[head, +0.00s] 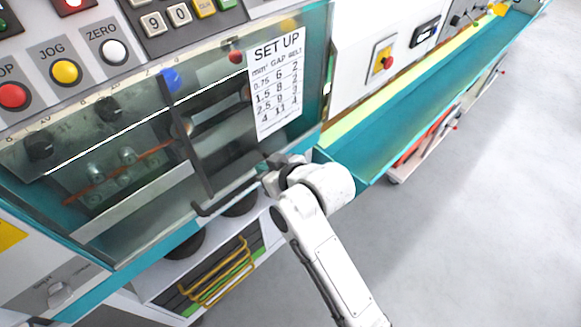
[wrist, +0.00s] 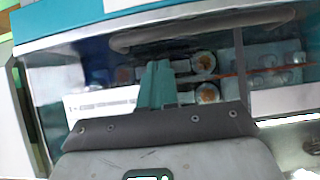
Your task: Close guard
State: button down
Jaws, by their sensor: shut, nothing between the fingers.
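The guard (head: 225,135) is a clear panel in front of the machine's rollers in the head view, carrying a white SET UP sheet (head: 277,85). I cannot tell how far it stands from its closed position. In the wrist view my gripper (wrist: 155,70) is shut and empty, pointing at the panel, with a dark curved bar (wrist: 200,30) just beyond.
Rollers (head: 127,155) and an orange cable (head: 100,183) show behind the panel. Knobs and coloured buttons (head: 66,72) are above left. A teal trough (head: 430,110) extends to the right. A shelf with yellow-handled items (head: 215,275) is below. The grey floor (head: 480,220) is clear at right.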

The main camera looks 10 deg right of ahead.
jog(key=b+v, duration=0.1)
jog(key=v, duration=0.9)
jog(key=shift+r+b, duration=0.4)
jog(key=shift+r, duration=0.05)
